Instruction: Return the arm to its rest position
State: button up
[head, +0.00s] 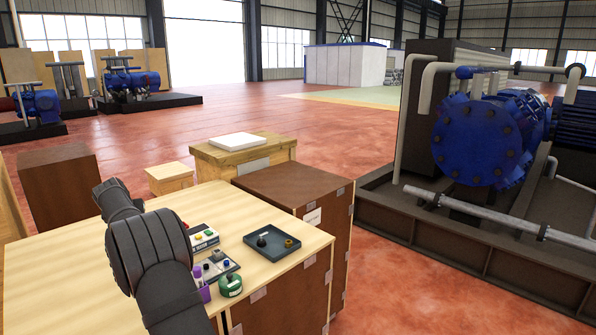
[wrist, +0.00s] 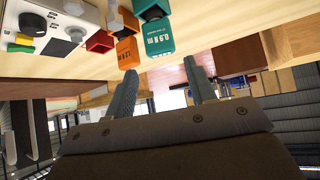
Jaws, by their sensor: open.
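My gripper (wrist: 160,68) shows in the wrist view with its two grey fingers spread apart and nothing between them. Wooden worktop and coloured items fill the top of that view, beyond the fingertips. In the head view my dark grey arm rises over the left part of the light wooden workbench (head: 65,275). My gripper cannot be made out there, and the arm covers part of the bench.
A control box (head: 204,238) with coloured buttons, a plate of small parts (head: 217,268), a purple container (head: 202,292) and a green round item (head: 231,286) stand close right of my arm. The bench's left side is clear.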

jog(key=x, duration=0.9)
notch_tip(320, 180, up, 5)
jog(key=shift+w+d+f, duration=0.1)
jog(key=shift+d+f, duration=0.05)
jog(key=d+r, duration=0.6)
jog(key=d, duration=0.5)
jog(key=s+d+f+m+h, duration=0.2)
jog(key=s+d+m+h, duration=0.1)
jog(key=s+d, duration=0.2)
jog(key=s+d+f+m+h, duration=0.2)
jog(key=s+d+m, duration=0.2)
jog(key=d, duration=0.6)
jog(key=shift+s+f+h, duration=0.4)
jog(key=shift+s, duration=0.45)
